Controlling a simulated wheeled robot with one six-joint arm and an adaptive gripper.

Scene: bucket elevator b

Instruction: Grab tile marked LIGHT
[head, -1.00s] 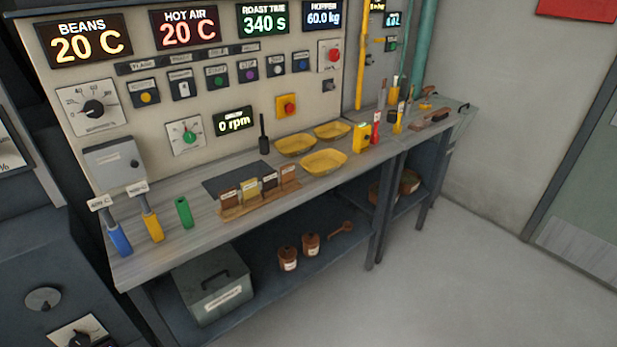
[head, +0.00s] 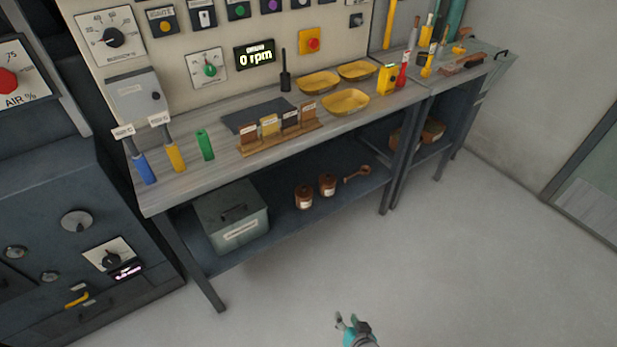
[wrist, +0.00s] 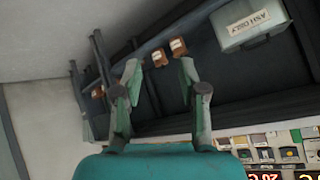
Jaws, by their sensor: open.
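A wooden rack (head: 262,147) stands near the front edge of the bench in the head view. It holds several small upright tiles with labels too small to read: a brown tile (head: 249,137), a yellow tile (head: 270,127), a dark brown tile (head: 290,121) and a reddish-brown tile (head: 308,117). I cannot tell which is marked LIGHT. My gripper (head: 348,319) is at the bottom of the head view, far from the rack and apart from the bench. In the wrist view my gripper (wrist: 160,78) is open and empty, its fingers spread. No tile can be made out there.
A grey lidded box (head: 235,220) and brown jars (head: 304,197) stand on the lower shelf. The floor (head: 430,270) before the bench is clear.

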